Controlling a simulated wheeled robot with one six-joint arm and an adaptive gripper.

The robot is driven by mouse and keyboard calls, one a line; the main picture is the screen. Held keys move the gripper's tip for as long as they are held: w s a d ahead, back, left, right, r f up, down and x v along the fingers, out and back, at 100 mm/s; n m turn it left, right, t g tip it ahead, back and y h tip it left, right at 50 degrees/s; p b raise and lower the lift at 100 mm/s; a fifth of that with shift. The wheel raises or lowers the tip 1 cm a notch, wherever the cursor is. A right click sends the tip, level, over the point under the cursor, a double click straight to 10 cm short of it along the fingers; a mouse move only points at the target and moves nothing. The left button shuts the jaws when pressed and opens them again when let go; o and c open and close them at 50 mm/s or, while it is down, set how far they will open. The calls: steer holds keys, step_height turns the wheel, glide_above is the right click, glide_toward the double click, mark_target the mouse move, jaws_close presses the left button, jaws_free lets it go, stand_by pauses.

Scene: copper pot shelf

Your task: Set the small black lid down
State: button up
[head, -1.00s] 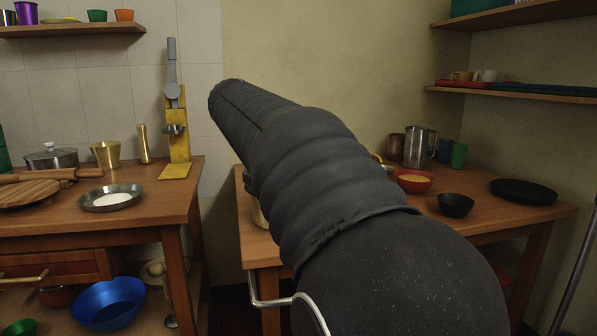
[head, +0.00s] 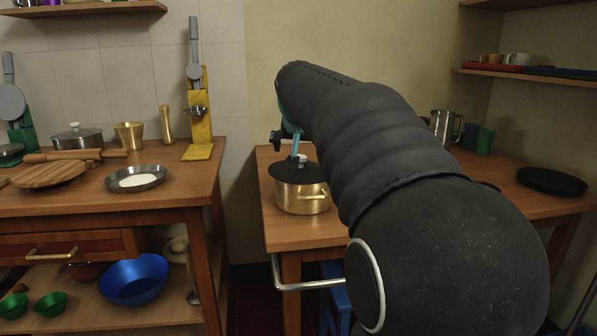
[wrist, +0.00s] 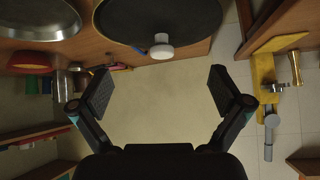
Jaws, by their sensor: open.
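The small black lid (head: 292,173) lies over the top of a brass-coloured pot (head: 302,200) on the right-hand table, and looks about level. The lid is wider than the pot's rim. In the wrist view the lid (wrist: 150,20) shows at the top, with its pale knob (wrist: 161,48) towards my gripper. My gripper (wrist: 160,90) is open, its two fingers wide apart and nothing between them. The knob is just beyond the gap and apart from both fingers. In the head view my arm hides part of the gripper, and a teal finger shows close above the lid.
A flat black pan (head: 552,181) lies at the right of the table (head: 282,232). A metal pitcher (head: 442,128) and cups stand at the back. The left counter holds a yellow press (head: 198,125), a shallow dish (head: 120,179) and a round board (head: 48,174). A wall shelf (head: 535,76) is at right.

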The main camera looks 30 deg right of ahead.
mark_target(300, 165)
steer(key=x, duration=0.2)
steer(key=shift+w+d+f, duration=0.15)
steer(key=shift+w+f, duration=0.05)
steer(key=shift+f, duration=0.05)
steer(key=shift+w+r+x, duration=0.15)
steer(key=shift+x, duration=1.2)
steer(key=shift+w+r+x, duration=0.15)
steer(key=shift+w+x, duration=0.05)
steer(key=shift+x, duration=1.15)
steer(key=shift+s, duration=0.15)
jaws_close()
